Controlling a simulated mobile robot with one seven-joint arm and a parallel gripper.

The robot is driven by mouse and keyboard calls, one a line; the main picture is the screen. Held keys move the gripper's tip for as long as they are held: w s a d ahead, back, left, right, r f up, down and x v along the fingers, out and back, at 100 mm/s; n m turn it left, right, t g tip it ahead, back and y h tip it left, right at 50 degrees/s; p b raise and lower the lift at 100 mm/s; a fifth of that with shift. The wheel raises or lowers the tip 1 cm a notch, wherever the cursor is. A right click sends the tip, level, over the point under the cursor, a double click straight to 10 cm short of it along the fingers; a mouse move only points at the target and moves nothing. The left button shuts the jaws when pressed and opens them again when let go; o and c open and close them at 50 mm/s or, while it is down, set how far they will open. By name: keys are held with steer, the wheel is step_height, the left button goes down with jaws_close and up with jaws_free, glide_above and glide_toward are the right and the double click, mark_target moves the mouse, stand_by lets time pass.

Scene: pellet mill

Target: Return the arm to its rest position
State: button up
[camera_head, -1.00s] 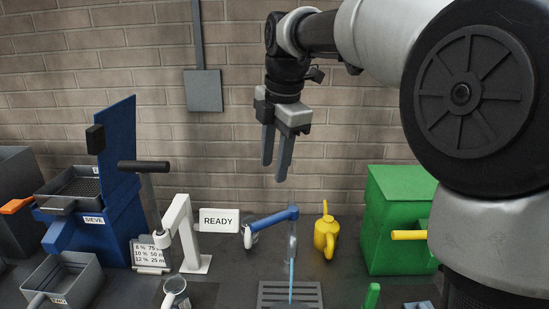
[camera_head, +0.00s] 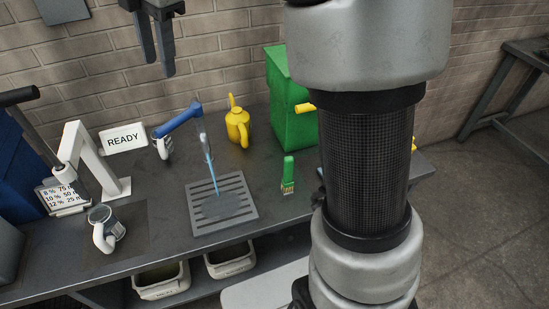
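My gripper (camera_head: 156,52) shows at the top of the head view, cut off by the upper edge. Its two grey fingers point down, with a gap between them, and hold nothing. It hangs in the air in front of the brick wall, above the bench and apart from everything on it.
Bins (camera_head: 160,282) sit underneath.

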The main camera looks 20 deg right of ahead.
steer(key=s+d+r+m+t+h+p, duration=0.1)
steer(key=s+d+r+m+t+p, duration=0.1)
steer(key=s+d+m, duration=0.8)
steer(key=s+d+f+m+t, duration=0.1)
steer(key=s+d+f+m, duration=0.1)
steer(key=s+m, duration=0.5)
steer(key=s+d+f+m, duration=0.1)
steer(key=s+f+m, duration=0.3)
steer(key=s+m, duration=0.2)
steer(key=shift+s+d+f+m+t+p, duration=0.35)
steer(key=shift+d+f+m+t+p, duration=0.05)
steer(key=shift+m, duration=0.3)
